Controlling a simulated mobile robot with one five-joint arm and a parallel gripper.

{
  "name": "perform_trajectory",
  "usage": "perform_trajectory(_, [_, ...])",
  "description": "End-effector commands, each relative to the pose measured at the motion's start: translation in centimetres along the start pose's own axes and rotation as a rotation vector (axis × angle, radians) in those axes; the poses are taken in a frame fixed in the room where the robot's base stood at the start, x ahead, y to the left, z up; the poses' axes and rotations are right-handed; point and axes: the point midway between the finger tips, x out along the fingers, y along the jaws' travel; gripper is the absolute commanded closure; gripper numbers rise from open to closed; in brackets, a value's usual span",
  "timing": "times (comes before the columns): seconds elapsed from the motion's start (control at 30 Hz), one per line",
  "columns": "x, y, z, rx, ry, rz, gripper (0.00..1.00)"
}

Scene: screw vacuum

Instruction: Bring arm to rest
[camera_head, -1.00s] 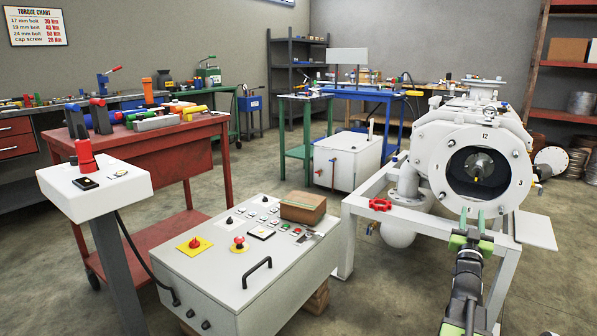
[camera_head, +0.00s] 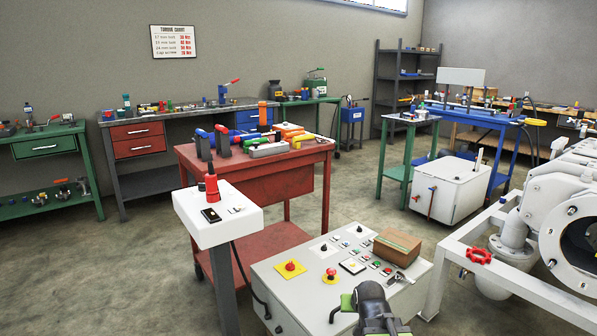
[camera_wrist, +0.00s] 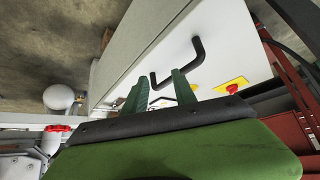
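My gripper (camera_wrist: 160,88) shows two green fingers set apart in the wrist view, with nothing held between them. In the head view my gripper (camera_head: 343,305) and dark wrist are at the bottom, in front of the grey control box (camera_head: 290,310). The wrist view looks at the control box (camera_wrist: 228,45), with its black handle (camera_wrist: 196,52) beyond the fingertips. I cannot tell how far the fingers are from the handle.
A cardboard-brown block (camera_head: 397,247) sits on the control box. The white vacuum chamber (camera_head: 562,205) on its frame stands at right, with a red valve handle (camera_head: 479,257). A red cart (camera_head: 262,175) and a white pedestal box (camera_head: 225,232) stand at left. Floor at far left is clear.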

Motion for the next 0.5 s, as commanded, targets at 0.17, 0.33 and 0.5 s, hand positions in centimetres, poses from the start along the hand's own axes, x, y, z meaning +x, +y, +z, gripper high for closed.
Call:
perform_trajectory(0.17, [-1.9, -0.2, 8.9, -0.024, -0.355, -0.004, 0.67])
perform_trajectory(0.33, [-5.1, -0.2, 14.9, -0.053, -0.641, -0.012, 0.67])
perform_trajectory(0.5, [-9.8, -0.4, 11.9, -0.062, -0.659, -0.014, 0.67])
